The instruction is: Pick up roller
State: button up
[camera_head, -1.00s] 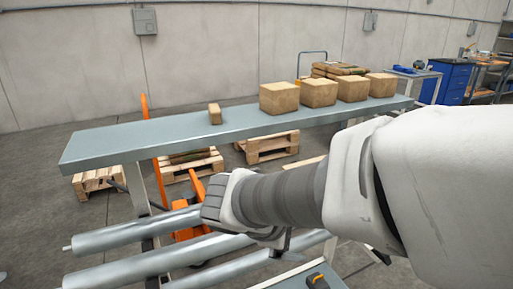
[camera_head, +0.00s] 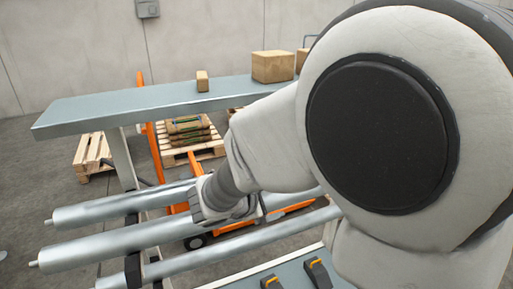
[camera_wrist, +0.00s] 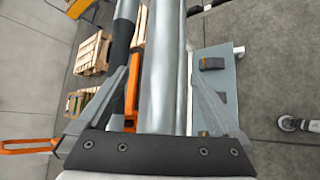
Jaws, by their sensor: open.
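Three long grey metal rollers lie side by side in the head view: a far roller (camera_head: 115,212), a middle roller (camera_head: 100,249) and a near roller (camera_head: 190,262). My wrist is over the middle roller, and my fingers are hidden there. In the wrist view my gripper (camera_wrist: 160,72) is open, with one finger on each side of a wide shiny roller (camera_wrist: 164,70) that runs lengthwise between them. It does not grip the roller; the exact height gap cannot be told. Another roller with a dark section (camera_wrist: 124,35) lies to its left.
A grey table (camera_head: 110,106) with cardboard boxes (camera_head: 272,67) stands behind the rollers. Wooden pallets (camera_head: 190,145) and an orange pallet jack (camera_head: 152,150) are beneath and behind. A grey plate (camera_wrist: 212,90) with dark blocks lies beside the rollers. Open floor is at left.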

aim_at(281, 194)
jog(key=x, duration=0.3)
jog(key=b+x, duration=0.2)
jog(key=x, duration=0.3)
jog(key=shift+s+d+f, duration=0.1)
jog(key=shift+d, duration=0.05)
grip_shut()
dwell(0.5)
